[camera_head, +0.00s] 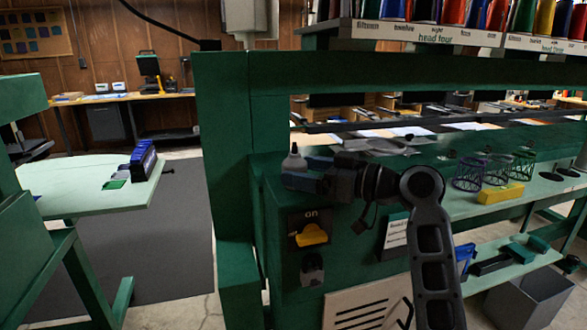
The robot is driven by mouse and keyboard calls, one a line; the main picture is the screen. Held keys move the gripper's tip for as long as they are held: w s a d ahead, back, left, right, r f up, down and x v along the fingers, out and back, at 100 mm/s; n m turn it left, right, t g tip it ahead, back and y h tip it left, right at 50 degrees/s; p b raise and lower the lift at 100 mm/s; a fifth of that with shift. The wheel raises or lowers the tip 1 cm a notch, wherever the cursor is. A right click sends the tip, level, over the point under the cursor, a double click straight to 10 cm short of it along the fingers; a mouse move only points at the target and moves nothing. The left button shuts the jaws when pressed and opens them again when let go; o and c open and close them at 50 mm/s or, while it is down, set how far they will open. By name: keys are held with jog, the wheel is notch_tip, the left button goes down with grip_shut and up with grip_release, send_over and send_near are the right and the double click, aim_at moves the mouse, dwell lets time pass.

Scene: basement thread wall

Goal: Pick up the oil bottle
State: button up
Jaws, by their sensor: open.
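A small pale grey bottle with a narrow nozzle, which looks like the oil bottle (294,160), stands upright on the left end of the green machine bench (265,185). My gripper (297,172) reaches in from the right at the bottle. It is open, with one finger behind or beside the bottle and the other in front of its lower part. The bottle's lower body is hidden by the near finger. I cannot tell whether either finger touches it.
A thick green post (222,160) stands just left of the bottle. A shelf of coloured spools (430,20) hangs above. Wire baskets (495,170) and a yellow block (500,194) sit to the right. A yellow switch (312,235) is on the bench's front panel below.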

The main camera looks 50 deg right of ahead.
jog(key=x, duration=0.2)
jog(key=shift+w, duration=0.35)
jog(key=c, duration=1)
